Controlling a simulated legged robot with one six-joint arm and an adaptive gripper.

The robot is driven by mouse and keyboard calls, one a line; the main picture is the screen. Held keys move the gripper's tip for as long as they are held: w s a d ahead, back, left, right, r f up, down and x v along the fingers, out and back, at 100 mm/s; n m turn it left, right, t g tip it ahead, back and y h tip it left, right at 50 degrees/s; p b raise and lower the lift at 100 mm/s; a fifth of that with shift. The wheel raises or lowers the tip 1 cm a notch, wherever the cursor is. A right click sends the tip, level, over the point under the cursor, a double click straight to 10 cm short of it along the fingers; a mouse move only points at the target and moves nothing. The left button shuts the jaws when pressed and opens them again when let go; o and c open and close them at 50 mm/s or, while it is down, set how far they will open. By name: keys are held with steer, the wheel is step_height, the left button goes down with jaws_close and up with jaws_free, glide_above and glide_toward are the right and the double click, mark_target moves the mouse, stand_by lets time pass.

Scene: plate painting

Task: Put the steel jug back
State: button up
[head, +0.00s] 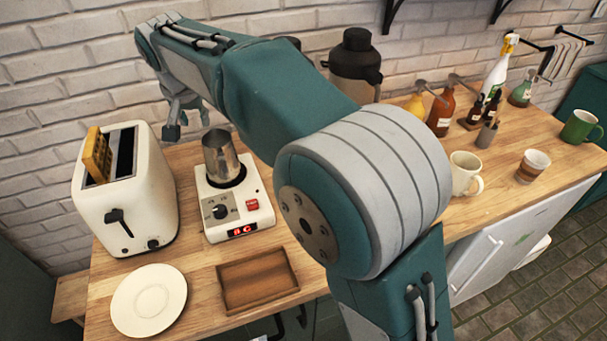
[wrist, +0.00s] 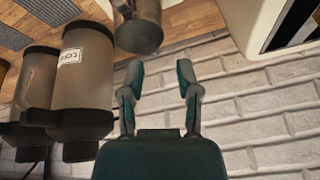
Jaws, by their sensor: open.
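The steel jug (head: 221,157) stands upright on the round plate of a white heating unit (head: 240,205) with a dial and a lit red display. In the wrist view the jug (wrist: 140,30) is at the top, just beyond my fingertips and partly cut off by the frame edge. My gripper (head: 188,122) is open and empty, behind and to the left of the jug near the brick wall. Its two fingers (wrist: 160,72) are spread in the wrist view, with nothing between them. They look apart from the jug.
A white toaster (head: 128,215) holding a bread slice (head: 97,155) stands left of the heater. A white plate (head: 148,300) and a wooden tray (head: 257,281) lie in front. Dark-topped dispensers (head: 355,65), partly behind my arm, stand at the wall. Bottles and cups are farther right.

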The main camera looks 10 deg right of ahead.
steer(key=s+d+r, duration=0.1)
steer(key=s+d, duration=0.5)
steer(key=d, duration=0.4)
steer(key=s+d+r, duration=0.2)
steer(key=s+d, duration=0.3)
steer(key=d, duration=0.5)
steer(key=s+d+f, duration=0.4)
steer(key=s+d, duration=0.1)
steer(key=s, duration=0.3)
steer(key=s+d+f+t, duration=0.1)
steer(key=s+d+f, duration=0.3)
steer(key=s, duration=0.5)
steer(key=shift+d+f+n+h, duration=0.35)
steer(key=shift+d+n+h, duration=0.05)
steer(key=shift+d, duration=0.2)
steer(key=shift+s, duration=0.1)
